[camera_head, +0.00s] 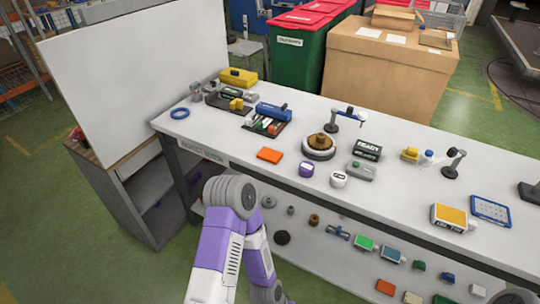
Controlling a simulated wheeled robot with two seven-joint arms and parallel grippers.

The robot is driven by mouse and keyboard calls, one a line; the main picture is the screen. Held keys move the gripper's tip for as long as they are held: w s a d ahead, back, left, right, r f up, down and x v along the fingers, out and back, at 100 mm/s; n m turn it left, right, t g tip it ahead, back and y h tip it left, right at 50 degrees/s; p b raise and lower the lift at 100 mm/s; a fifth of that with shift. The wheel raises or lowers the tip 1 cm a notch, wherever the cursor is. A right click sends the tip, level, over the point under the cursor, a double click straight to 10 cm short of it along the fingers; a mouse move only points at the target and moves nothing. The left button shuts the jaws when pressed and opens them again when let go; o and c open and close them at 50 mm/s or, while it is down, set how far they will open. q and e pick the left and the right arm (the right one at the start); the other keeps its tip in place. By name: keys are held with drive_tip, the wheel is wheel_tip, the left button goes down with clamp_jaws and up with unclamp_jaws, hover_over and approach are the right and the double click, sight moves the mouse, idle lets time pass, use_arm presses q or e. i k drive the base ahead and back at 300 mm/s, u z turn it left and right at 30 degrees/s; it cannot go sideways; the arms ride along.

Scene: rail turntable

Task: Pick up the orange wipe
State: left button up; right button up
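A flat orange wipe (270,155) lies on the white bench top (235,150), near its front edge, left of a small purple container (306,169). Nothing covers the wipe. A purple and white arm of mine rises from the bottom of the picture, its grey joint in front of the bench and below the wipe. Neither gripper shows in this view.
A round turntable (319,152) with a brown part stands right of the wipe. A white cup (338,179) stands near the front edge. A black tray (265,127) with tools lies behind the wipe. A lower shelf holds several small items, including an orange piece (385,287).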

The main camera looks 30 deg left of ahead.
sight(271, 156)
drive_tip(key=u, duration=0.55)
drive_tip(key=k, duration=0.65)
drive_tip(key=u, duration=1.25)
drive_tip(key=i, duration=1.5)
drive_tip(key=z, duration=0.45)
